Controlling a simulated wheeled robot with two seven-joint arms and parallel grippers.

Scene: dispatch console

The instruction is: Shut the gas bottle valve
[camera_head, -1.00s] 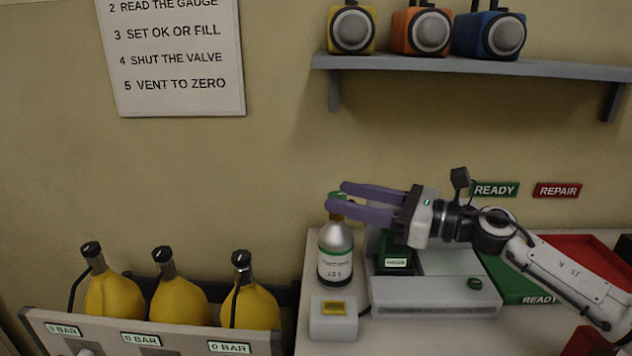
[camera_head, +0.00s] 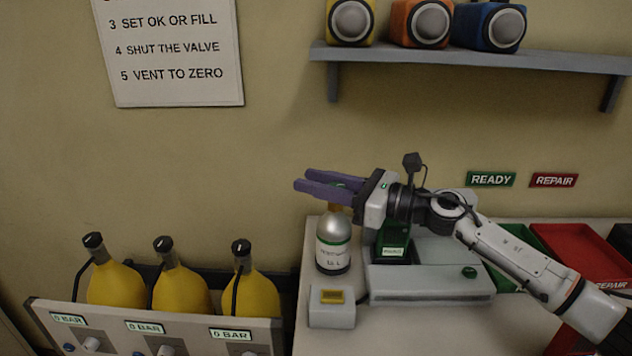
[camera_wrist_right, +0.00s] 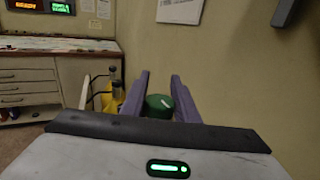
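The gas bottle (camera_head: 333,256) stands upright on the bench, silver with a green band and a white label. In the head view the fingers mostly hide the knob. My left gripper is not in view.
A grey unit (camera_head: 430,284) with a green block (camera_head: 392,243) stands right of the bottle, and a small box (camera_head: 332,307) in front. Yellow cylinders (camera_head: 181,294) stand in a rack at left. Green and red trays (camera_head: 580,258) lie at right. A shelf (camera_head: 460,57) hangs above.

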